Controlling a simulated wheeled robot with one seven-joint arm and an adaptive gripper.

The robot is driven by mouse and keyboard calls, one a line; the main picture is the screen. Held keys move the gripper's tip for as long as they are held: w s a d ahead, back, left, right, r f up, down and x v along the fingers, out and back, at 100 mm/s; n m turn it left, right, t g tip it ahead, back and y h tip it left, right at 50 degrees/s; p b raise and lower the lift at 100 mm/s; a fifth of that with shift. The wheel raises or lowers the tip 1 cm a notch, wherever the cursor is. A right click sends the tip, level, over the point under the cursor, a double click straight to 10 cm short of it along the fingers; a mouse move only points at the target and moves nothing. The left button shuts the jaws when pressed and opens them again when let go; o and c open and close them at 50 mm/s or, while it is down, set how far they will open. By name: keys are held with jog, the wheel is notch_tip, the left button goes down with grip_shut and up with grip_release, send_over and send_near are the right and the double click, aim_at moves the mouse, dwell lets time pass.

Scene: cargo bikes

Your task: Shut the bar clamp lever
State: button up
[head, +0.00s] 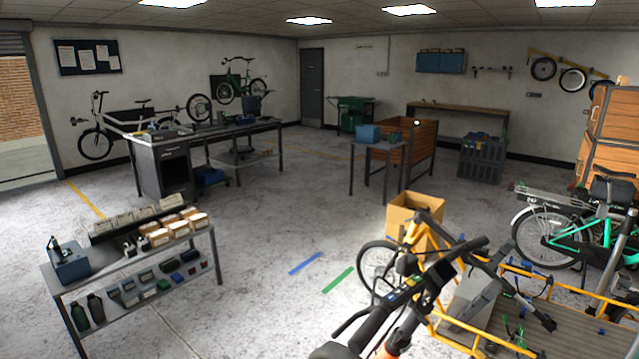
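The handlebar (370,325) of a yellow-framed cargo bike crosses the lower middle of the head view, close to me. Its two black grips point to lower left and upper right. A small display and dark fittings sit near the bar's middle. I cannot pick out the bar clamp lever among these dark parts, nor tell whether it is open or shut. I cannot make out my gripper anywhere in this view.
The bike's yellow rails and slatted cargo bed (570,335) fill the lower right. A cardboard box (414,217) stands behind its front wheel (377,268). A green bike (570,240) stands at right. A low shelf (135,265) is at left. The middle floor is clear.

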jog(key=w+d+f+m+g+h, duration=0.1)
jog(key=w+d+f+m+h, duration=0.1)
jog(key=d+f+h, duration=0.3)
jog(key=w+d+f+m+g+h, duration=0.1)
jog(key=d+f+m+h, duration=0.1)
jog(key=d+f+h, duration=0.45)
jog(key=s+d+f+m+g+h, duration=0.3)
jog(key=s+d+g+h, duration=0.1)
jog(key=s+d+g, duration=0.15)
jog(key=s+a+r+m+g+p, duration=0.25)
jog(key=s+a+r+g, duration=0.55)
jog(key=s+a+r, duration=0.7)
jog(key=s+a+r+n+t+y, duration=0.1)
jog(key=s+a+r+t, duration=0.1)
jog(key=a+r, duration=0.6)
jog(key=s+a+r+n+t+y+p, duration=0.1)
jog(key=s+a+r+t+y, duration=0.1)
jog(key=s+a+r, duration=0.3)
jog(key=a+r, duration=0.4)
jog(key=a, duration=0.5)
jog(key=shift+a+n, duration=0.15)
jog(key=shift+n, duration=0.2)
